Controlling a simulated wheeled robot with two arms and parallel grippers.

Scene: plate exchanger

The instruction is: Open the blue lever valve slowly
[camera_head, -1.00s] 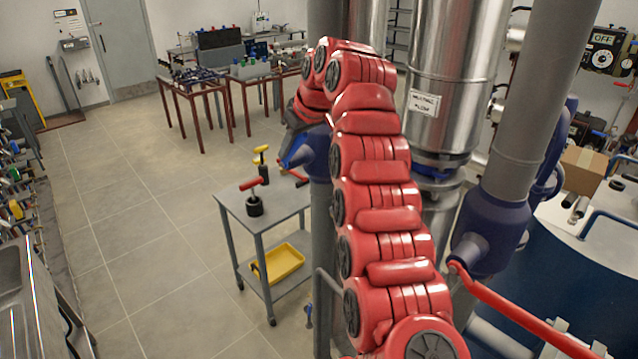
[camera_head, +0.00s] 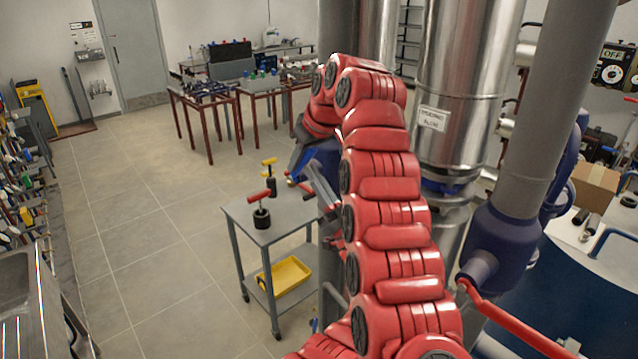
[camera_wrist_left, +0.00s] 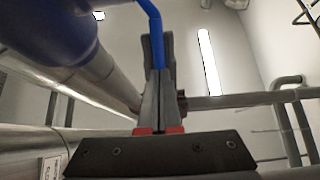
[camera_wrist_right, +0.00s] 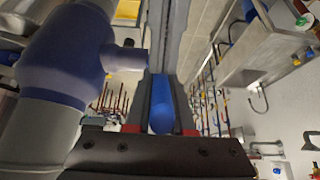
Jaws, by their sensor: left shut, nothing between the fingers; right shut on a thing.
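The blue lever (camera_wrist_right: 162,108) shows in the right wrist view as a rounded blue bar between the fingers of my right gripper (camera_wrist_right: 166,60), which is shut on it. In the left wrist view the bent blue lever (camera_wrist_left: 153,22) passes at the fingertips of my left gripper (camera_wrist_left: 157,75), which is shut with nothing between its fingers. I cannot tell whether it touches the lever. The blue valve body (camera_wrist_left: 45,30) is at upper left there, and at left in the right wrist view (camera_wrist_right: 65,55). In the head view the valve (camera_head: 324,155) is mostly hidden by my red arm.
A grey trolley (camera_head: 235,212) with a yellow tray (camera_head: 285,276) stands left of my arm. Another valve with a red lever (camera_head: 520,325) is on the pipe at right. Steel columns (camera_head: 468,90) stand behind. The tiled floor (camera_head: 150,240) at left is clear.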

